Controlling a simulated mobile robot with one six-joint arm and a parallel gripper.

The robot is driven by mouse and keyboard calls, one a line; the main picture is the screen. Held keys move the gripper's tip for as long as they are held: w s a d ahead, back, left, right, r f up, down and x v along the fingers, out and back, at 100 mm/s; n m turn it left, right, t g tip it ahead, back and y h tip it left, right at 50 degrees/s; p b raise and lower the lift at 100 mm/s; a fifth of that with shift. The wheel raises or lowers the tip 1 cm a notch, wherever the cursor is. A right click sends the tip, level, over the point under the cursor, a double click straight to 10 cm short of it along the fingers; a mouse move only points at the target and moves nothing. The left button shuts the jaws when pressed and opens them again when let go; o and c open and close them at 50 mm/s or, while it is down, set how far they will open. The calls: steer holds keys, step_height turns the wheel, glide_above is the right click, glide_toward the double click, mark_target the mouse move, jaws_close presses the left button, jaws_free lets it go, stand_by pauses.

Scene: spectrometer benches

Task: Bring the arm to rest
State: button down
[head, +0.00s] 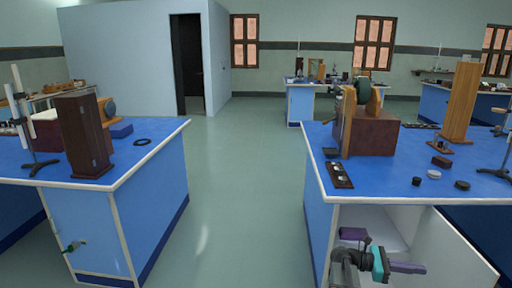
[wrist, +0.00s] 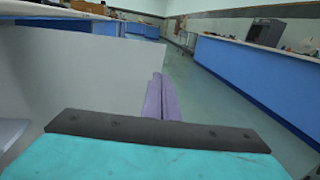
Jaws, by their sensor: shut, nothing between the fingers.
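My gripper (head: 422,268) shows low at the right of the head view, with a teal body and purple fingers pointing right. It is in front of the right bench, beside a white open drawer or compartment (head: 440,225). In the wrist view the purple fingers of my gripper (wrist: 158,80) lie side by side, shut and empty. No object touches the fingertips there. Part of my arm is cut off by the lower edge of the head view.
A white panel (wrist: 95,75) stands close left of the fingers in the wrist view. The right bench (head: 325,205) carries a wooden instrument and small parts. The left bench (head: 150,165) stands across a clear floor aisle (head: 235,180). A doorway (head: 187,65) is behind.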

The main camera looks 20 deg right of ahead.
steer(key=w+a+f+n+t+y+p, duration=0.1)
steer(key=w+a+f+n+t+p, duration=0.15)
steer(key=a+f, duration=0.8)
steer(key=w+a+f+n+t+y+p, duration=0.1)
steer(key=a+f+n+t+y+p, duration=0.2)
steer(key=a+f, duration=0.8)
steer(key=s+a+f+m+y+p, duration=0.1)
steer(key=s+a+f+m+y, duration=0.2)
steer(key=a, duration=0.8)
steer(key=s+a+f+m+y+p, duration=0.1)
steer(key=s+a+f+m+y, duration=0.3)
steer(key=a, duration=0.7)
steer(key=s+a+f+m+y+p, duration=0.1)
steer(key=s+a+f+m+y, duration=0.2)
steer(key=s+a+m, duration=0.3)
steer(key=a+f+m, duration=0.1)
steer(key=a+m, duration=0.3)
steer(key=a, duration=0.1)
steer(key=shift+s+a+y+p, duration=0.2)
steer(key=shift+a+y+p, duration=0.15)
steer(key=shift+y+p, duration=0.05)
steer(key=shift+s+f+g, duration=0.15)
steer(key=shift+g, duration=0.1)
